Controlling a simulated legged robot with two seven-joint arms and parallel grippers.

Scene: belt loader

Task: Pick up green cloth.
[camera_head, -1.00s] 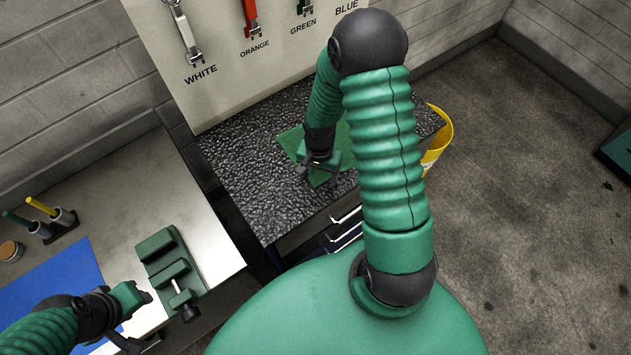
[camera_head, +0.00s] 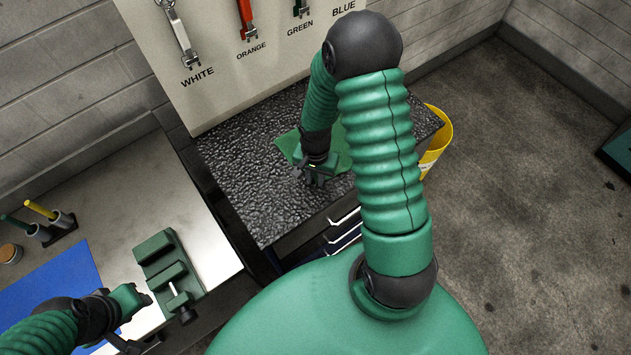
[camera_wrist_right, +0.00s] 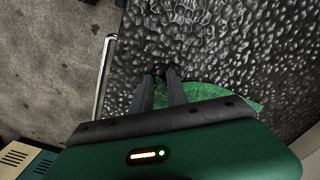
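The green cloth (camera_head: 287,146) lies on the black textured tabletop (camera_head: 262,205), partly hidden by my right arm and gripper. My right gripper (camera_head: 309,179) is low over its near part, with its fingers close together. In the right wrist view, the cloth (camera_wrist_right: 222,102) shows beside and between the narrow fingers of the gripper (camera_wrist_right: 161,76), and its edge looks curved. The fingers appear shut on the cloth, though the pinch itself is hard to see. My left gripper (camera_head: 143,322) is open and empty at lower left, by the green vise.
A steel bench at left holds a blue mat (camera_head: 50,287), a green vise (camera_head: 168,272) and small holders with handles (camera_head: 50,228). A labelled tool board (camera_head: 215,80) stands behind the black table. A yellow bin (camera_head: 437,138) is at its right.

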